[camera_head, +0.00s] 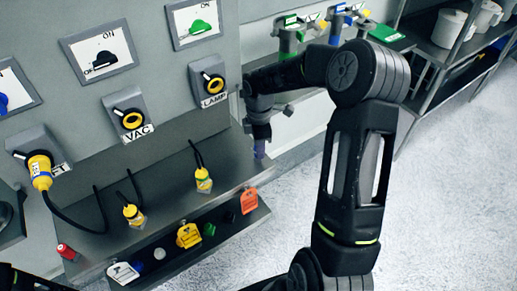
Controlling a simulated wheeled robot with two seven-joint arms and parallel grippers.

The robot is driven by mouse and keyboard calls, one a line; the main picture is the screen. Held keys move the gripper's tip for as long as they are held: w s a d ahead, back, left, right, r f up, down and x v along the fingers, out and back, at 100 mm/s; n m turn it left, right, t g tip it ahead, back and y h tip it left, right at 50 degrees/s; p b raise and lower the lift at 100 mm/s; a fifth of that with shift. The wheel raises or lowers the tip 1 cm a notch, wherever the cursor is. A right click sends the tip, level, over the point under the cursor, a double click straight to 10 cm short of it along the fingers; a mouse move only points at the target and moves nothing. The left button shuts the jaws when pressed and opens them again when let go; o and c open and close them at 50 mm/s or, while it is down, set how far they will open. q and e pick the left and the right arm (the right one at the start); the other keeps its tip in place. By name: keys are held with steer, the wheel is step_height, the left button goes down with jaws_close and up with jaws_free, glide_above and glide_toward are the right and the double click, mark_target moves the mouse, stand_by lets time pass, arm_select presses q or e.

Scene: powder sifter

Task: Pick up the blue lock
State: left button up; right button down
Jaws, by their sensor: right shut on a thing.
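My right gripper (260,132) points down at the right end of the grey panel's upper shelf. Its fingers are shut on a small bluish-violet thing (259,149), mostly hidden by the fingers; I cannot tell for sure that it is the blue lock. A yellow lock or tag (188,235), a green item (208,230) and a red-orange tag (249,200) are also on that shelf. My left gripper does not show.
The grey panel (150,80) carries switches and sockets marked VAC and LAMP. Yellow plugs (203,180) on black cables rest on the upper shelf (235,160). Green and blue stands (290,38) and a rack with white pots (450,27) are behind. The floor at right is clear.

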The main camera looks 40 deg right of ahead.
steer(key=shift+r, duration=0.1)
step_height(320, 180, up, 10)
steer(key=shift+f+b, duration=0.1)
steer(key=shift+b, duration=0.7)
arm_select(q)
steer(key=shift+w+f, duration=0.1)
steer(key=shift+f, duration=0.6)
